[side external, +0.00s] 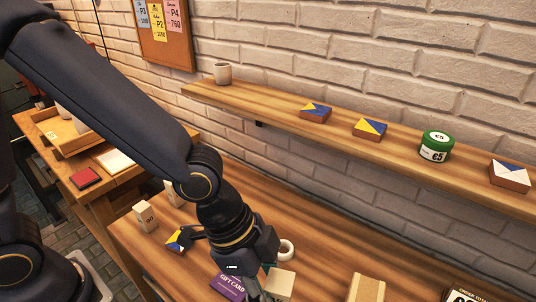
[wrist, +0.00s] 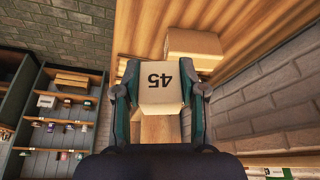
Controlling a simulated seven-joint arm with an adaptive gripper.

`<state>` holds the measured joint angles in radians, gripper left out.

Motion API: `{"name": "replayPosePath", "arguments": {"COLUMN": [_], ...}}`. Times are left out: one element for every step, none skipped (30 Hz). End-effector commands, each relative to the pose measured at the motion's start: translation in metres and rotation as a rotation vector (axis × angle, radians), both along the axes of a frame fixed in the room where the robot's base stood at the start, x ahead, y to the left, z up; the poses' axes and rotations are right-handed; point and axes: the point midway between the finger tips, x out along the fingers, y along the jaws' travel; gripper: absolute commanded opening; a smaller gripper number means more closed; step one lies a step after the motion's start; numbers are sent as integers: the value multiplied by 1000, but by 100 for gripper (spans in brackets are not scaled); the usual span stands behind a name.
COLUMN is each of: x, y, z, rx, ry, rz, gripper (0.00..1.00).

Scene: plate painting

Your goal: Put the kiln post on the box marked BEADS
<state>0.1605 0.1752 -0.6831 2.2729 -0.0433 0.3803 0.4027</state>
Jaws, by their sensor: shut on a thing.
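My gripper (wrist: 161,90) is shut on a cream kiln post (wrist: 160,78) marked 45, with one finger on each side of it in the wrist view. In the side view my gripper (side external: 264,282) is low at the bottom edge, and the pale post (side external: 281,283) shows at its right side. No box with a readable BEADS mark shows. A plain pale wooden block or box (side external: 368,289) stands on the bench to the right; a similar one (wrist: 194,46) shows beyond the post in the wrist view. I cannot tell its marking.
On the bench (side external: 330,277) are another post (side external: 146,216) marked 90, a blue-and-yellow tile (side external: 176,240), a purple gift card (side external: 229,286) and a white ring (side external: 287,249). The wall shelf (side external: 265,108) holds a cup (side external: 222,73), painted tiles (side external: 369,129) and a green tin (side external: 435,145).

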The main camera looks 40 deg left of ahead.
Motion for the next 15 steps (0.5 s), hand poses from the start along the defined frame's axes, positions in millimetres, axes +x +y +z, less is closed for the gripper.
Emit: {"name": "replayPosePath", "arguments": {"x": [2, 4, 8, 11, 16, 24, 30, 36, 45, 52, 58, 67, 73, 76, 81], "y": [-2, -4, -8, -12, -16, -23, -28, -33, -41, -45, -51, -57, -62, -64, -68], "z": [-1, -2, -5, -8, -11, -15, -19, -24, -28, -32, -36, -41, -45, -53, -62], "rx": [-11, -17, -21, -23, -22, -23, -23, -20, -22, -21, -21, -21, -19, -18, -17], "ry": [-4, -4, -4, -3, -4, -3, -2, -3, -2, -2, -3, -4, -3, -1, -1], "rz": [0, -2, -2, -5, -4, -5, -4, -6, -4, -2, -3, -2, -1, 0, -1], "gripper": [0, 0, 0, 0, 0, 0, 0, 0, 0, 0, 0, 0, 0, 0, 0]}}
